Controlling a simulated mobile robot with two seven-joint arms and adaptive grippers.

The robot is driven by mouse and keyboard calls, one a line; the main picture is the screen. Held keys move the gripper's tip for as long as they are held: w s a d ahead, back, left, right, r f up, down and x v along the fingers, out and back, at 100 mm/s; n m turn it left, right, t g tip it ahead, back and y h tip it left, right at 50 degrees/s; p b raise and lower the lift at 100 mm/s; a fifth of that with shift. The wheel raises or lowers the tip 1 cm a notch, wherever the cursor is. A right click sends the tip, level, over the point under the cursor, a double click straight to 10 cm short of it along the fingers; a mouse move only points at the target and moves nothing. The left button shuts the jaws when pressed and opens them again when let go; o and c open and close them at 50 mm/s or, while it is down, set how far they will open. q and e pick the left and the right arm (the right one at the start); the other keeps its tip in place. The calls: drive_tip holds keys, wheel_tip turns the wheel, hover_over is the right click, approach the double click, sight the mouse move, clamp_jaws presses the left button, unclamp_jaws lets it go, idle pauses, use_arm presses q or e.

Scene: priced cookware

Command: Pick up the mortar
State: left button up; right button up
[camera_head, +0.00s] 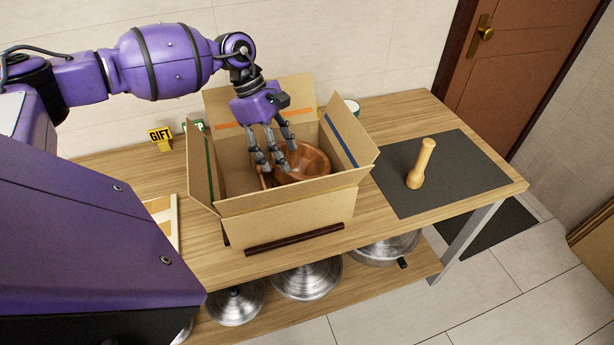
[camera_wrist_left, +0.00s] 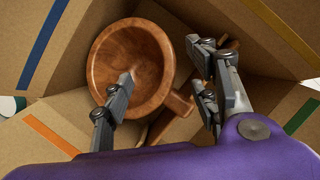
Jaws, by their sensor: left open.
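The mortar, a brown wooden bowl (camera_head: 309,161), sits inside the open cardboard box (camera_head: 290,210). In the left wrist view the mortar (camera_wrist_left: 133,58) shows its round mouth, with a short wooden projection on its lower right side. My left gripper (camera_head: 277,161) is open and reaches down into the box from above, at the mortar's left side. In the left wrist view one finger lies across the bowl's mouth and the other fingers are right of its rim. Whether any finger touches the mortar cannot be told. My right gripper is not in view.
The box flaps stand out around the gripper. A yellow GIFT sign (camera_head: 160,137) is behind left. Shiny metal lids (camera_head: 307,279) are on the lower shelf.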

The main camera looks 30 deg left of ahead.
sight(292, 173)
use_arm(q)
drive_tip(key=p+x, duration=0.1)
drive_tip(key=x, duration=0.5)
drive_tip(key=shift+d+f, duration=0.1)
drive_tip(key=shift+f, duration=0.45)
clamp_jaws()
